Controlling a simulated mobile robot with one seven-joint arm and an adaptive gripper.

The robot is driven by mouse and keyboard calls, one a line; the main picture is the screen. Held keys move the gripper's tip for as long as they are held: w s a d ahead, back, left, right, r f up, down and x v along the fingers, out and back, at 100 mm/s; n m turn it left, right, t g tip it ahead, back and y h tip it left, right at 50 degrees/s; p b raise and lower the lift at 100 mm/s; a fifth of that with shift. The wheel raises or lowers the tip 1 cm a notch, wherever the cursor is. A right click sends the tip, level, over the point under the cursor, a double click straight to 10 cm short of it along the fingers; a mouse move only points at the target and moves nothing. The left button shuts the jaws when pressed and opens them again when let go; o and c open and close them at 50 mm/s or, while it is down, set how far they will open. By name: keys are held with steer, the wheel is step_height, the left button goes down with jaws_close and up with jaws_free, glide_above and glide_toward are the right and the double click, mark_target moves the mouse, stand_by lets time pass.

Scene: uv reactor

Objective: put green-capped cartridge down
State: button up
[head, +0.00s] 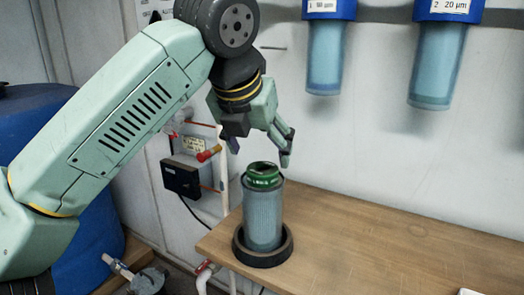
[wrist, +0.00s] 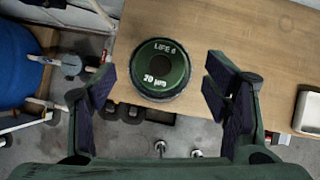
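The green-capped cartridge (head: 263,212) stands upright on the wooden bench, its lower end inside a black ring holder (head: 263,250). In the wrist view its round green cap (wrist: 160,68) shows from above with white lettering. My gripper (head: 260,145) is above the cap in the head view, apart from it. In the wrist view the fingers of my gripper (wrist: 160,98) are spread wide, with nothing between the pads. The cap lies just ahead of the fingertips there. The cartridge's foot is hidden by the ring's front wall.
Two blue-topped filter housings (head: 325,50) hang on the wall above. A blue barrel (head: 90,235) stands at left. A black box (head: 181,179) and pipes are behind the cartridge. A white object (wrist: 305,112) lies at the wrist view's right.

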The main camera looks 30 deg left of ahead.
steer(key=p+v, duration=0.3)
steer(key=v, duration=0.5)
steer(key=shift+r, duration=0.15)
